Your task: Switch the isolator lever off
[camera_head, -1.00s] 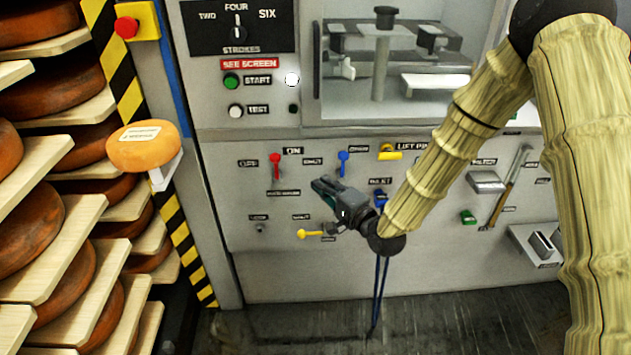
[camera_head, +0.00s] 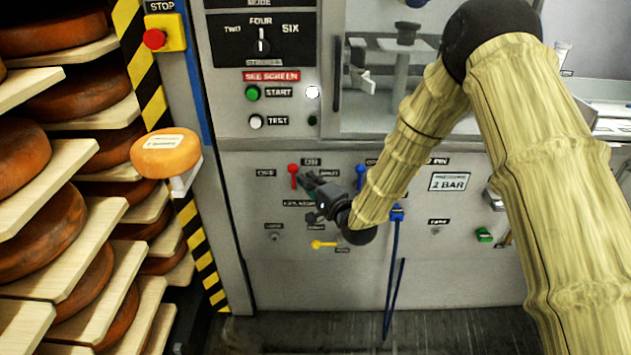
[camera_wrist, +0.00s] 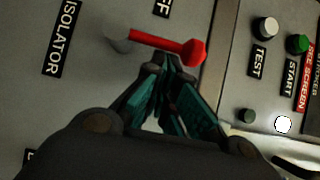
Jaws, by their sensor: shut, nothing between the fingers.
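The isolator lever (camera_head: 292,176) is red and stands upright on the grey panel. In the wrist view the lever (camera_wrist: 160,42) lies across the upper middle, its wide red end at the right. The isolator label (camera_wrist: 61,38) is at the left, and a partly cut label ending in "FF" (camera_wrist: 161,7) is at the top edge. My gripper (camera_head: 305,177) is just right of the lever in the head view. In the wrist view the fingertips of my gripper (camera_wrist: 163,62) are together and empty, right by the lever's shaft; whether they touch it I cannot tell.
A blue lever (camera_head: 360,172) is to the right and a yellow lever (camera_head: 322,244) below. The start button (camera_head: 252,93) and test button (camera_head: 256,122) are above. A cheese wheel (camera_head: 165,153) and loaded shelves are at the left.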

